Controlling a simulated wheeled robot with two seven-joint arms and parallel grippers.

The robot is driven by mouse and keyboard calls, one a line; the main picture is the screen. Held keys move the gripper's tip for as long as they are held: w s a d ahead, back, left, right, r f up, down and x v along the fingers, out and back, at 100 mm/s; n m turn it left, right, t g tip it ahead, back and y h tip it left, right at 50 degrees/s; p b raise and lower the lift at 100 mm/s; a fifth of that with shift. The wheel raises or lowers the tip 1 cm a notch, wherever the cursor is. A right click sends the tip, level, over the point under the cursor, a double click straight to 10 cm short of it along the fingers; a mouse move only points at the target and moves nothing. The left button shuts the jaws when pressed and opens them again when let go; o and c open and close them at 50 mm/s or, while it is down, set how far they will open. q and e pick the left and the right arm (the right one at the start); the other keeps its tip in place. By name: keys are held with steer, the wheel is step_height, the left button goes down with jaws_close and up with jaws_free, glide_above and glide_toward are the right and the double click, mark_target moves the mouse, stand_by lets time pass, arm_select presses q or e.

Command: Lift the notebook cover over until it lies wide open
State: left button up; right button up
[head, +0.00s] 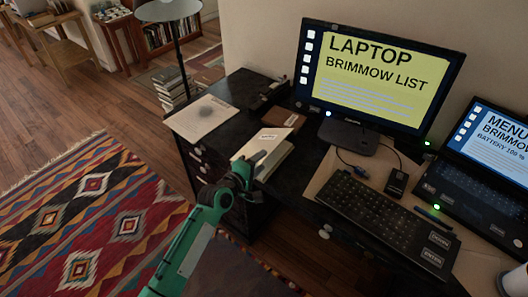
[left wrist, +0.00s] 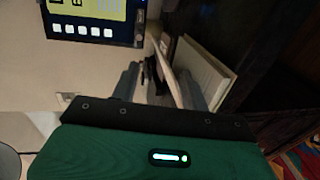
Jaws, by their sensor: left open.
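The notebook (head: 270,151) lies on the dark desk, left of the monitor. It is cream, with a small label on its cover (head: 262,142). My left gripper (head: 248,168) is at the notebook's near left edge. In the left wrist view, my left gripper (left wrist: 166,84) has its fingers apart, with a thin pale sheet (left wrist: 168,62), apparently the cover, between them. That sheet stands at an angle to the thick pale block (left wrist: 200,72) beside it. Whether a finger touches the sheet is hard to tell. My right gripper is not in view.
A pale sheet or folder (head: 202,117) lies on the desk's left end, and a brown item (head: 283,117) lies behind the notebook. The monitor (head: 375,75), keyboard (head: 385,215) and laptop (head: 480,165) crowd the right side. A patterned rug (head: 105,215) covers the floor.

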arm_select(q)
steer(key=shift+w+a+r+p, duration=0.25)
steer(key=shift+r+p, duration=0.15)
steer(key=shift+r, duration=0.1)
steer(key=shift+w+a+r+p, duration=0.1)
steer(key=shift+a+r+p, duration=0.15)
steer(key=shift+r+p, duration=0.2)
steer(key=shift+r, duration=0.1)
steer(key=shift+w+a+r+p, duration=0.2)
steer(key=shift+a+r+p, duration=0.1)
steer(key=shift+r, duration=0.15)
steer(key=shift+w+a+r+p, duration=0.2)
steer(key=shift+a+r+p, duration=0.1)
steer(key=shift+r, duration=0.15)
